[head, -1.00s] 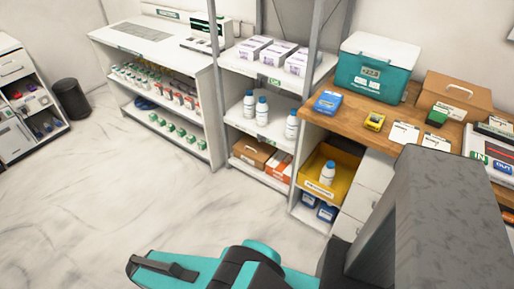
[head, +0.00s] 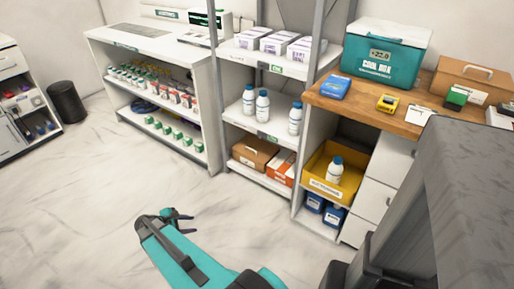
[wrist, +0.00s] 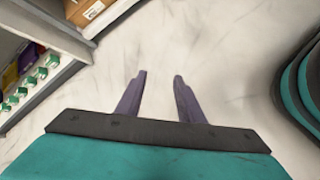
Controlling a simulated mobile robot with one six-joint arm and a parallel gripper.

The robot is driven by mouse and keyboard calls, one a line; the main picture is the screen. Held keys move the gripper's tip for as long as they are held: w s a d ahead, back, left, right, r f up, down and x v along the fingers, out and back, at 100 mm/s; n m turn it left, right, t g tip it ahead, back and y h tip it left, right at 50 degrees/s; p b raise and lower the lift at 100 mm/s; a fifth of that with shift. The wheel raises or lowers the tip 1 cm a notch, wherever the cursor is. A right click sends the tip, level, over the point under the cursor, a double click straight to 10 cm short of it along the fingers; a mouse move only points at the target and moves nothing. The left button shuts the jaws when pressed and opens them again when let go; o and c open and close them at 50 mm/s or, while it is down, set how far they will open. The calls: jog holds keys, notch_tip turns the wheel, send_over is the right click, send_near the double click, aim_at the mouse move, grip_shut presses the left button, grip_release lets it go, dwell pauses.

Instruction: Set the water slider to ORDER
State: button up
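I cannot make out a water slider in either current view. My gripper (head: 178,215) is low over the pale floor in the head view, in front of the shelves and apart from them. In the wrist view its two dark fingers (wrist: 159,82) stand apart with only floor between them, so it is open and empty.
A yellow bin (head: 322,167) sits below. A stocked white shelf unit (head: 150,55) stands at back left.

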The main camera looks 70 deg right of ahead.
jog(key=w+d+n+h+b, duration=0.15)
jog(key=d+b, duration=0.45)
jog(key=d, duration=0.6)
jog(key=n+g+h+b, duration=0.2)
jog(key=n+h+b, duration=0.55)
jog(key=b, duration=0.85)
send_near(259, 137)
jog(key=v, duration=0.6)
jog(key=shift+s+f+m+h, duration=0.15)
jog(key=shift+f+m+h, duration=0.15)
jog(key=shift+f, duration=0.05)
jog(key=b+x, duration=0.4)
jog(key=x, duration=0.9)
jog(key=shift+s+d+b, duration=0.1)
jog(key=shift+d+b, duration=0.2)
jog(key=shift+b, duration=0.05)
jog(key=shift+c, duration=0.5)
grip_shut()
